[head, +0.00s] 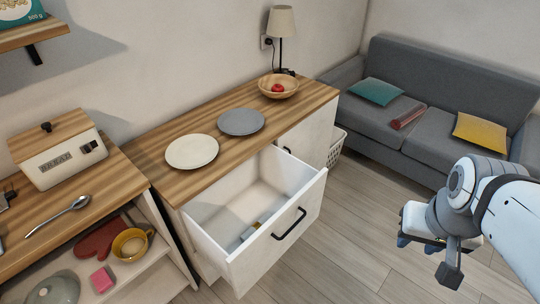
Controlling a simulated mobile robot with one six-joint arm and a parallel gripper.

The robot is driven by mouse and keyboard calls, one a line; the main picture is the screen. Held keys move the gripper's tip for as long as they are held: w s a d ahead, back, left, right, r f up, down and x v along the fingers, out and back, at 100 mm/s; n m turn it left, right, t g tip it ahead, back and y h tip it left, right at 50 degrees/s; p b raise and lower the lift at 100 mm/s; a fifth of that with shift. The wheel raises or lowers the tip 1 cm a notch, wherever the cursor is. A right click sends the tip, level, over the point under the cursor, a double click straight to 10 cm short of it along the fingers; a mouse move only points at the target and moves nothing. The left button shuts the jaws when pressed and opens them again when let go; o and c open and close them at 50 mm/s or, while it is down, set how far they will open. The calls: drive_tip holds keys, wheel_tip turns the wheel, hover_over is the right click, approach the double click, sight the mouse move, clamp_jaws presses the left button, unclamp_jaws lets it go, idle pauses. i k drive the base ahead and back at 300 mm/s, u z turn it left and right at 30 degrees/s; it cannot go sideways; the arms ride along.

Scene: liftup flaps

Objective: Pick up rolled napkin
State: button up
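A red rolled object (408,116), which looks like a rolled napkin, lies on the seat of the grey sofa (385,118) between two cushions. A small grey and yellow item (251,230) lies inside the open drawer (222,213); it is too small and partly hidden to name. My gripper (420,243) hangs at the right over the floor, to the right of the drawer and in front of the sofa, apart from both. Its fingertips are largely hidden by its own body, so its opening does not show. I see nothing held.
The white drawer juts out from the wood-topped cabinet (160,153). On top stand two plates (192,151), a bowl (278,88) with a red item and a lamp (281,27). A white basket (336,146) stands by the sofa. The wooden floor (340,240) is clear.

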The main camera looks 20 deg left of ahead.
sight(258, 224)
drive_tip(key=u, duration=0.55)
drive_tip(key=i, duration=0.8)
drive_tip(key=u, duration=0.45)
drive_tip(key=k, duration=0.85)
drive_tip(key=u, duration=0.2)
drive_tip(key=i, duration=0.9)
drive_tip(key=z, duration=0.1)
